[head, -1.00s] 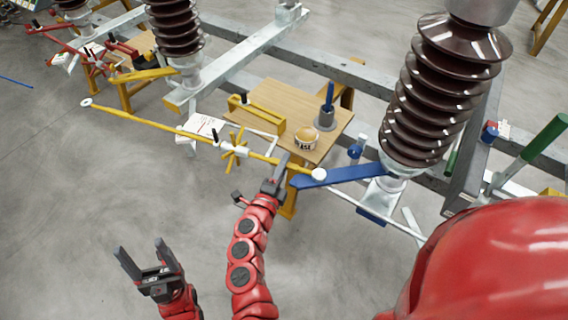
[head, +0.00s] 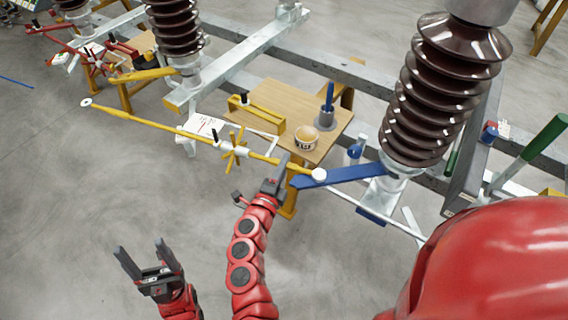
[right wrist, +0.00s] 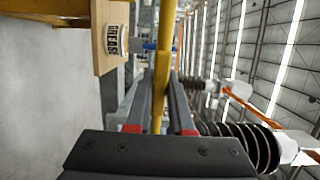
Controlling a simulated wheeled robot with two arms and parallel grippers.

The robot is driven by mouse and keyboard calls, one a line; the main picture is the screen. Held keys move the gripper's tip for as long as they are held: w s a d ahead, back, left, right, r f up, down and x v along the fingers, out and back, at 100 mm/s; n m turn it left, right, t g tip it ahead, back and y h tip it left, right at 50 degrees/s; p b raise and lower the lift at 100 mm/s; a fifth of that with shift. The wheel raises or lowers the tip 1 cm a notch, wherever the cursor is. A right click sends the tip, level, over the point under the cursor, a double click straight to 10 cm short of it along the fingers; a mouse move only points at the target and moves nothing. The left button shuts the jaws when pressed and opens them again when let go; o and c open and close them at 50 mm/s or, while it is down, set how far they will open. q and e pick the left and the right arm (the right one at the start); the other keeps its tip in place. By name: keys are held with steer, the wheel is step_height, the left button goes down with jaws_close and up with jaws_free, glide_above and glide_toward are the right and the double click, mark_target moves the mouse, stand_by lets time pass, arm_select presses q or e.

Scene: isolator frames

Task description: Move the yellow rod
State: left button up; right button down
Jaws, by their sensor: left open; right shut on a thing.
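The yellow rod (head: 150,121) runs slantwise from a ring end at the left, past a yellow star-shaped handwheel (head: 235,150), to a white round end (head: 319,175) by a blue arm. My right gripper (head: 280,166) is shut on the rod between the handwheel and the white end. In the right wrist view the rod (right wrist: 163,70) passes between the fingers of this gripper (right wrist: 160,100). My left gripper (head: 142,252) is open and empty over bare floor at the lower left, apart from the rod.
A wooden table (head: 270,95) behind the rod holds a labelled tub (head: 306,141), a yellow bracket and a grey cup with a blue handle (head: 326,112). A blue arm (head: 345,175) and a large brown insulator (head: 440,90) stand at the right.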

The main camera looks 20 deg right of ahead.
steer(key=shift+f, duration=0.1)
steer(key=shift+w+d+f+b, duration=0.15)
steer(key=shift+w+b, duration=0.05)
steer(key=shift+b, duration=0.3)
steer(key=m+g+h+b, duration=0.1)
steer(key=w+d+m+g+h+b, duration=0.1)
steer(key=g, duration=0.1)
steer(key=shift+w+d+r+m+h+b, duration=0.1)
steer(key=shift+d+r+m+h+b, duration=0.1)
steer(key=shift+m+h+b, duration=0.15)
steer(key=c, duration=0.8)
jaws_free()
steer(key=shift+a, duration=0.1)
